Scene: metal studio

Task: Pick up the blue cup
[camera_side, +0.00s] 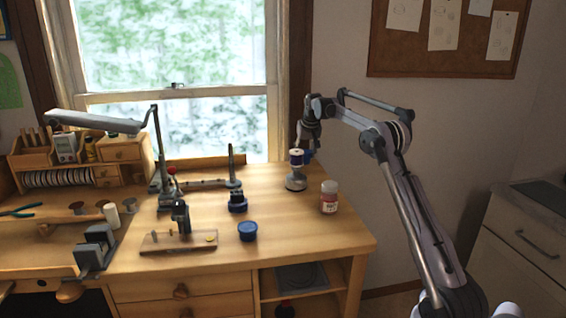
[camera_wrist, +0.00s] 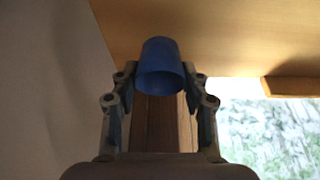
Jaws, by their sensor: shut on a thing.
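The blue cup (camera_wrist: 160,65) is between the two fingers of my gripper (camera_wrist: 159,82) in the wrist view, with a finger against each side. My gripper is shut on it. In the side view my gripper (camera_side: 308,148) points down near the back right of the wooden bench. The blue cup (camera_side: 309,156) shows there as a small blue patch below the fingers, partly hidden by a white and blue object in front. I cannot tell whether the cup is clear of the bench.
The white and blue object (camera_side: 296,158) stands on a round grey base. A jar with a pinkish label (camera_side: 329,198) stands to its right. A round blue container (camera_side: 248,231) and a small vise (camera_side: 181,218) are nearer the front. A lamp (camera_side: 95,122) is at left.

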